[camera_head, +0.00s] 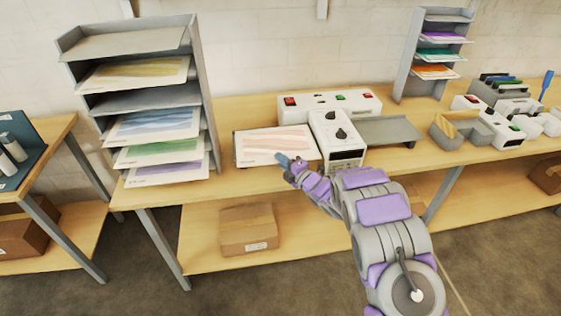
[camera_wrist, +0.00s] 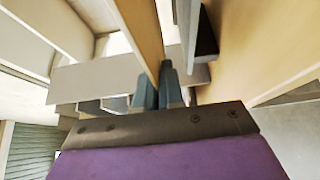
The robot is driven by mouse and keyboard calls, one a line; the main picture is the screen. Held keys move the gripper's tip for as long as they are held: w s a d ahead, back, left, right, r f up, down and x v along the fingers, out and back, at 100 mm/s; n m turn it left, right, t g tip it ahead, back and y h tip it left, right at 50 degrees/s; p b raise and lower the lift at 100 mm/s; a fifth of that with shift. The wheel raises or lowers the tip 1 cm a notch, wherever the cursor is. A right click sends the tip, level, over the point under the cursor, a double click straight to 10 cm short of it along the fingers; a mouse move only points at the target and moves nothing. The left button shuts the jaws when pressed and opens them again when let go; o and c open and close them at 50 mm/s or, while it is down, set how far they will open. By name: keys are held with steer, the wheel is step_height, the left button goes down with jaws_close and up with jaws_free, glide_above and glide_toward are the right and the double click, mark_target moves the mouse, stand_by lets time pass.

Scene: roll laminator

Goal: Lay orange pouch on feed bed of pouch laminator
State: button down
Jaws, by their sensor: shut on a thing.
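The orange pouch (camera_head: 262,145), a white sheet with pale orange bands, lies flat or nearly flat over the left side of the pouch laminator (camera_head: 337,140). It covers most of the feed bed there, and I cannot tell whether it rests fully on it. My gripper (camera_head: 284,161) is shut on the pouch's near edge, towards its right side. In the wrist view my gripper's fingers (camera_wrist: 159,88) are close together; the pouch is hard to make out there.
A sheet rack (camera_head: 207,90) stands left of the laminator. A second rack (camera_head: 405,75) is at the back right. A cardboard box (camera_head: 248,228) sits on the lower shelf.

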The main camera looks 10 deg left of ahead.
steer(key=w, duration=0.2)
steer(key=shift+w+f, duration=0.1)
steer(key=shift+w, duration=0.2)
steer(key=shift+w+a+f, duration=0.25)
steer(key=shift+w+a, duration=0.45)
steer(key=shift+w, duration=0.1)
steer(key=shift+w+a+f+b, duration=0.1)
steer(key=shift+w+a+b, duration=0.2)
steer(key=shift+a, duration=0.15)
steer(key=f, duration=0.1)
steer(key=d+f, duration=0.1)
steer(key=shift+d+f+b, duration=0.25)
steer(key=shift+f+b, duration=0.15)
steer(key=shift+d+f, duration=0.2)
steer(key=shift+d, duration=0.05)
steer(key=shift+s+a, duration=0.1)
steer(key=shift+a, duration=0.25)
steer(key=c, duration=1.7)
jaws_free()
steer(key=shift+a+f, duration=0.1)
steer(key=shift+a, duration=0.2)
steer(key=o, duration=0.3)
steer(key=shift+a, duration=0.1)
steer(key=shift+o, duration=0.7)
steer(key=shift+s+d, duration=0.1)
steer(key=shift+d, duration=0.6)
steer(key=p+v, duration=0.1)
steer(key=v, duration=1)
steer(key=shift+s, duration=0.15)
